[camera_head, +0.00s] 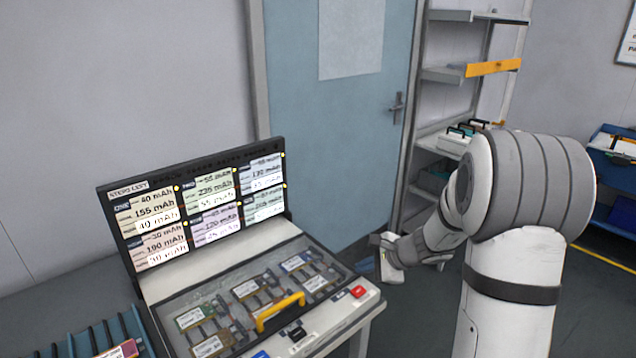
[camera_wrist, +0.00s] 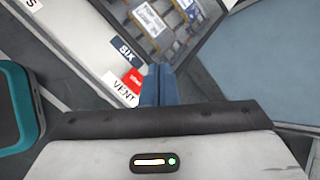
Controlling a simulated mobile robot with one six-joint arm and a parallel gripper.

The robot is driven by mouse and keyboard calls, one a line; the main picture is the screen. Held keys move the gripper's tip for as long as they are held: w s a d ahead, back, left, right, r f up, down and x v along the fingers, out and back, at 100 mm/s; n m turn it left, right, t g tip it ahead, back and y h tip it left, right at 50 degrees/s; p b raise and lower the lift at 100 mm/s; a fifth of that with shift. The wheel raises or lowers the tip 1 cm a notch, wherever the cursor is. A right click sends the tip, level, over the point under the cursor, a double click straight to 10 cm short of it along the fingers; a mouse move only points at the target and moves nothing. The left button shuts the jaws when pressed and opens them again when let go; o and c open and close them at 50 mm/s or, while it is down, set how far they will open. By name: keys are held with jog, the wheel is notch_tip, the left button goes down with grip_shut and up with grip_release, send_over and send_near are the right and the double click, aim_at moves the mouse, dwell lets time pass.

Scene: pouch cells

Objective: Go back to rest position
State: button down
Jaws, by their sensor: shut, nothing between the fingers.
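My gripper (camera_wrist: 157,84) shows in the wrist view as blue fingers held together, with nothing between them. In the head view, my forearm reaches left from the bulky shoulder and the fingertips (camera_head: 366,267) are small, just right of the test station (camera_head: 163,285). In the wrist view the fingers overlap the station's edge near a red VENT button (camera_wrist: 118,88) and a SIX label. I cannot tell whether they touch it.
The station has a lit label board (camera_head: 199,210), a clear lid with a yellow handle (camera_head: 280,311) over several cells, and a red button (camera_head: 358,292). A blue slotted rack (camera_head: 75,345) stands at left. A door (camera_head: 345,130) and shelves (camera_head: 445,75) are behind. A teal-edged object (camera_wrist: 20,105) lies left in the wrist view.

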jog(key=s+a+r+n+g, duration=0.2)
jog(key=s+a+r+n, duration=0.3)
jog(key=s, duration=0.3)
jog(key=s+d+r+n+h, duration=0.1)
jog(key=s+n+h, duration=0.1)
jog(key=s+n, duration=0.2)
jog(key=s+d+r+n+g+h, duration=0.1)
jog(key=s+n, duration=0.3)
jog(key=s, duration=0.5)
jog(key=s+d+r+n+h, duration=0.2)
jog(key=s+r+n+h, duration=0.1)
jog(key=s, duration=0.3)
jog(key=shift+s+n+g+h, duration=0.3)
jog(key=shift+s+n+h, duration=0.1)
jog(key=shift+n, duration=0.3)
